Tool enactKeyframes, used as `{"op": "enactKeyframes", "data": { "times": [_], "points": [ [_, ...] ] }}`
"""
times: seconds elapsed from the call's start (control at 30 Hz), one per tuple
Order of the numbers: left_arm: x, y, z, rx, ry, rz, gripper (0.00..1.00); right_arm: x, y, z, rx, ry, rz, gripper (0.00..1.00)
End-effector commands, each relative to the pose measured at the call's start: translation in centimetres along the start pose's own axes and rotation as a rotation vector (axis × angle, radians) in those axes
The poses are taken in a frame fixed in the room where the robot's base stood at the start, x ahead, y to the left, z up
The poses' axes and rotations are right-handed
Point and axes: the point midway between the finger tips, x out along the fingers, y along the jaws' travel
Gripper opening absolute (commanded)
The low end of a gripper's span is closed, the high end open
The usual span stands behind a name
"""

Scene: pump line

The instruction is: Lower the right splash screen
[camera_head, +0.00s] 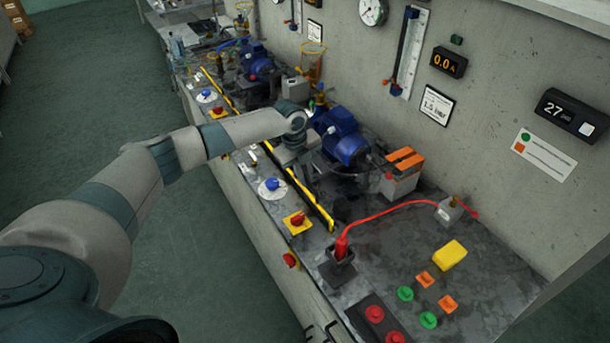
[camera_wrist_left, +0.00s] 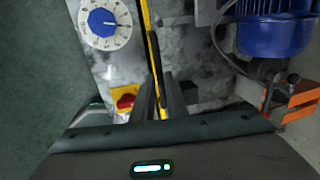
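The right splash screen shows as a long yellow-and-black edge (camera_head: 321,212) along the front of the near bench section, running past the blue and red knobs. In the left wrist view, its yellow edge (camera_wrist_left: 147,27) comes down from the top and passes between my fingers. My left gripper (camera_wrist_left: 160,85) has its two dark fingers close together, one on each side of that edge, and looks shut on it. In the head view my left wrist hides most of the fingers. The screen's panel is hard to make out. My right gripper is in neither view.
A blue pump motor (camera_head: 342,137) stands just behind the screen, beside an orange-topped box (camera_head: 400,175). A blue dial (camera_head: 272,184) and a red knob on yellow (camera_head: 298,221) sit in front. A red cable (camera_head: 390,213) crosses the bench at right. The floor at left is clear.

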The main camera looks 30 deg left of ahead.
Motion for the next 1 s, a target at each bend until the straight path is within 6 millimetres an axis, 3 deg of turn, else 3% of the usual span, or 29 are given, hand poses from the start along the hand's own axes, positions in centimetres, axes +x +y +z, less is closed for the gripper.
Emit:
{"op": "enactKeyframes", "data": {
  "times": [0.27,0.6,0.93,1.0],
  "points": [
    [0.2,0.1,0.0,0.0,0.0,0.001,0.0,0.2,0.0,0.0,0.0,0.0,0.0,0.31],
    [4.2,0.9,0.0,-0.002,0.001,0.002,0.0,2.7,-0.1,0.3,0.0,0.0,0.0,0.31],
    [4.4,1.0,0.0,0.0,0.001,0.004,0.0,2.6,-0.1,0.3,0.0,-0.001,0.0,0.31],
    [4.5,1.0,0.0,0.0,0.001,0.004,0.23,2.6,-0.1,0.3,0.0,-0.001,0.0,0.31]
  ]
}}
